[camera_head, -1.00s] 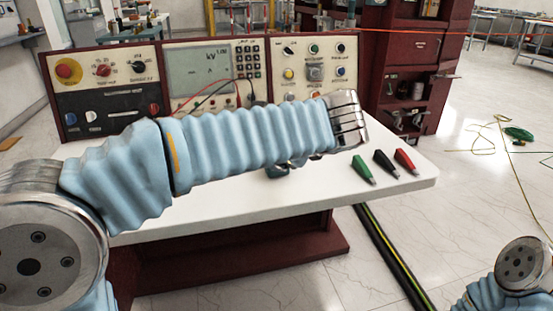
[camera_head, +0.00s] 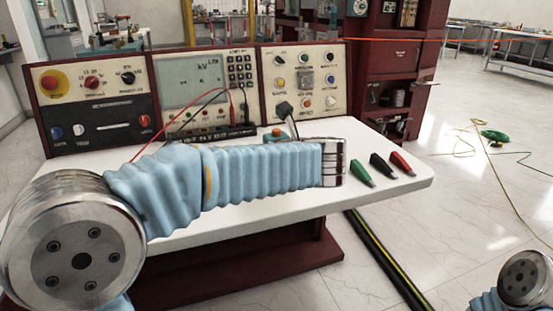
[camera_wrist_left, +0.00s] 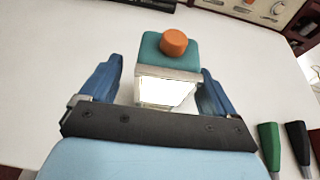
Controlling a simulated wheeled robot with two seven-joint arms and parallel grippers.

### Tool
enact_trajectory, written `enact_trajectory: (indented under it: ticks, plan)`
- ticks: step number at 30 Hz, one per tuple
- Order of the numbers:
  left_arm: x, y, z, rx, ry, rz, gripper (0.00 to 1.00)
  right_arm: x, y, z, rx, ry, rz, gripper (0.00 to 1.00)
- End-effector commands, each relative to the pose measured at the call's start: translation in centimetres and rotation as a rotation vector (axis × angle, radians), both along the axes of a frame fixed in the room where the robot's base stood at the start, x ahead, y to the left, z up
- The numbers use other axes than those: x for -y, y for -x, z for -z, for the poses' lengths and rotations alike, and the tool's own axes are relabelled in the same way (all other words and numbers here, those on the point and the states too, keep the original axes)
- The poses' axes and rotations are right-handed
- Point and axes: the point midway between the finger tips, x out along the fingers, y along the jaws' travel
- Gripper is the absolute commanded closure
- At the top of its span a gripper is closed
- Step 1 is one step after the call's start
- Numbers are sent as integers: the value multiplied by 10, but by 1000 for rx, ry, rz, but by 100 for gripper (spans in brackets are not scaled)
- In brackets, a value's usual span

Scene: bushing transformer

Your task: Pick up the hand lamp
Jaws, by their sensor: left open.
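The hand lamp (camera_wrist_left: 168,55) has a teal body, an orange knob on top and a bright white face. In the left wrist view it stands on the white table top, between and slightly beyond my left gripper's fingers. My left gripper (camera_wrist_left: 160,72) is open, with a blue finger on each side of the lamp and visible gaps to both. In the head view only the lamp's top (camera_head: 276,133) shows above my left forearm, which hides the rest of it and the left gripper. My right gripper is out of view.
A control console (camera_head: 195,85) with knobs, a display and test leads stands along the table's back. Green, black and red clips (camera_head: 381,165) lie at the right of the white table (camera_head: 415,183). A black cable with a yellow-green stripe (camera_head: 390,262) runs along the floor.

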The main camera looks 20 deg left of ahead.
Motion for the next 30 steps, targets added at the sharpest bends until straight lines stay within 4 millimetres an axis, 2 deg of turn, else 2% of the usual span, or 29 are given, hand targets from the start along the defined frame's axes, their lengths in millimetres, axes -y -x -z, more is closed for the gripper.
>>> enact_trajectory:
  ticks: [6,15,27,30]
  plan:
    - [-15,-27,15,-1,0,-2,11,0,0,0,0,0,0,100]
    - [-18,-31,17,0,1,-1,11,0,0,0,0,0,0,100]
    - [-18,-31,17,0,1,-1,72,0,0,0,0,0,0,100]
    - [-18,-31,16,1,1,-1,74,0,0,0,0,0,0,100]
